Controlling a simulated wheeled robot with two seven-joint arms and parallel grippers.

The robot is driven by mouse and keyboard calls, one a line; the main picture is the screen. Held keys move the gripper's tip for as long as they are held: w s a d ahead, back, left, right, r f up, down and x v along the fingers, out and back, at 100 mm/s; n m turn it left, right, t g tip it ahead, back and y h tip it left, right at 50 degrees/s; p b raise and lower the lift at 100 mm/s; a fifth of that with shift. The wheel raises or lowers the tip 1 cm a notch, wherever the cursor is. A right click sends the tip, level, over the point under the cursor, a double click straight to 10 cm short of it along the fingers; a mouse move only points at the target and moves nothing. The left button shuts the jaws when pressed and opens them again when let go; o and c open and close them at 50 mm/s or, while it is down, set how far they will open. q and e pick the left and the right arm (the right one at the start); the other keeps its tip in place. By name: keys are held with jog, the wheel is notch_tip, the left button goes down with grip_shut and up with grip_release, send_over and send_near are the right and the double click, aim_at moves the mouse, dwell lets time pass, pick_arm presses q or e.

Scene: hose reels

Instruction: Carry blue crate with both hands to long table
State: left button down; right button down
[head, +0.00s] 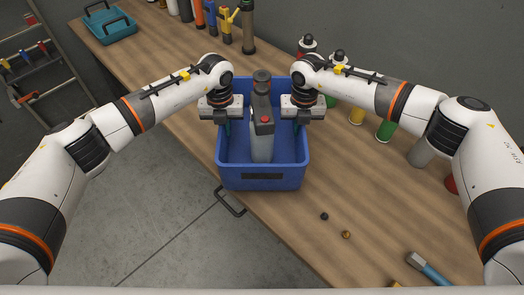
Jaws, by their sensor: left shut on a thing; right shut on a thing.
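The blue crate (262,178) is in the middle of the head view, upright, over the near edge of the long wooden table (375,215). I cannot tell whether its base touches the tabletop. A grey bottle (261,148) with a dark top and a red button stands inside it. My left gripper (226,130) is shut on the crate's left side. My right gripper (299,130) is shut on its right side. The wrists partly hide the crate's side walls and far part.
Several bottles and tools line the table's back. A green can (385,130) and a grey one (421,152) stand right of the crate. A blue-handled tool (430,268) lies at the front right. A teal box (110,28) is at the far left. A black handle (230,202) shows below the crate.

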pick_arm(q)
jog(key=shift+w+f+b, duration=0.1)
jog(key=shift+f+b, duration=0.35)
jog(key=shift+f, duration=0.15)
pick_arm(e)
jog(key=shift+w+f, duration=0.1)
jog(key=shift+f, duration=0.55)
pick_arm(q)
jog(key=shift+f+b, duration=0.65)
jog(key=shift+b, duration=0.05)
pick_arm(e)
jog(key=shift+f, duration=0.65)
pick_arm(q)
jog(key=c, duration=1.6)
grip_release()
pick_arm(e)
jog(key=c, duration=1.6)
grip_release()
jog(key=shift+r, duration=0.1)
pick_arm(q)
jog(key=shift+r, duration=0.1)
notch_tip(320, 180, up, 12)
jog(key=shift+f, duration=0.1)
pick_arm(e)
jog(key=shift+r, duration=0.1)
notch_tip(320, 180, up, 12)
jog(key=shift+f, duration=0.1)
